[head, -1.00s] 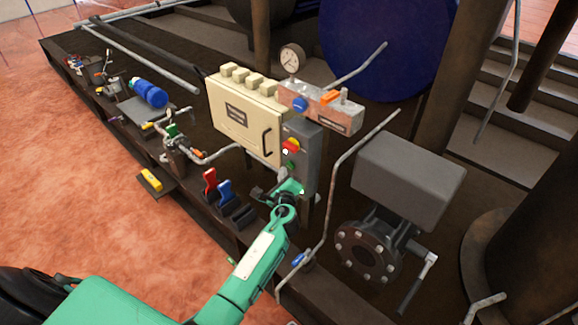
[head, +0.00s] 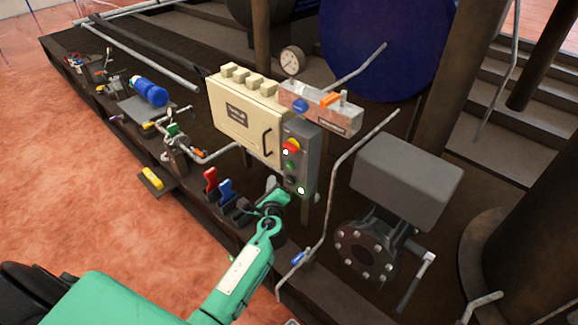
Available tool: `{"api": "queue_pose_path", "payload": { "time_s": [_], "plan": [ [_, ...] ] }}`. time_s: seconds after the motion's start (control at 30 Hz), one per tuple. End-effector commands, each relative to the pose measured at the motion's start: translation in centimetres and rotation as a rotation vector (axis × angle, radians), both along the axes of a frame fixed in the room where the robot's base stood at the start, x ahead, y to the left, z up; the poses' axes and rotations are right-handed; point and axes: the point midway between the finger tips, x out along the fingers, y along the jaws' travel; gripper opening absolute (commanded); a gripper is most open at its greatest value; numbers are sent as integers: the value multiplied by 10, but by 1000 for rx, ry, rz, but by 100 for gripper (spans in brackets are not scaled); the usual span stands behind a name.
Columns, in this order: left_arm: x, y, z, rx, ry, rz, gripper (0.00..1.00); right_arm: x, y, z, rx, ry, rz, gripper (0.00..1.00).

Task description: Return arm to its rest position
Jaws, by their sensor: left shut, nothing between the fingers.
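My left arm is green and comes in from the lower left. Its gripper (head: 272,184) is small in the head view, below the cream cabinet, just left of the grey button box (head: 299,158). The gripper is shut and holds nothing; its fingertips are hard to make out. The button box has a red and yellow knob (head: 291,146), a green button (head: 291,167) and white lit spots, all uncovered. The gripper appears apart from the box. My right gripper is not in view.
A red lever (head: 210,179) and a blue lever (head: 225,188) stand left of the gripper. A bent grey pipe (head: 330,190) rises to its right, near a flanged valve (head: 365,250) under a grey box (head: 407,170). Open reddish floor (head: 110,220) lies at the left.

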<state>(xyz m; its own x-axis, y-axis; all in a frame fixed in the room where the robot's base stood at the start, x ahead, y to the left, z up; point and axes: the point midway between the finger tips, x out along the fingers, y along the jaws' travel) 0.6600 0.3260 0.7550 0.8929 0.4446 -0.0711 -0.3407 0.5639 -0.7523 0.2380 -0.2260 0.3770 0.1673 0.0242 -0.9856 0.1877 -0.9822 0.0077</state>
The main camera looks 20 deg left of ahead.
Motion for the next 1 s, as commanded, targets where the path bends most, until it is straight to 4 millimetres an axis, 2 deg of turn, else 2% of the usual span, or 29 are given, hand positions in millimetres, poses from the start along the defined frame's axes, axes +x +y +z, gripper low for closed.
{"api": "queue_pose_path", "payload": {
  "time_s": [0.77,0.87,0.97,1.0],
  "plan": [
    [-1,-1,-4,-10,6,-2,0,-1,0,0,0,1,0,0],
    [-6,-3,-25,-66,36,-10,0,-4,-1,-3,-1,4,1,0],
    [-21,-9,-70,-185,97,-17,0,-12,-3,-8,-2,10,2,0],
    [-30,-13,-91,-249,127,-18,0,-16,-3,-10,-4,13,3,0]
  ]
}}
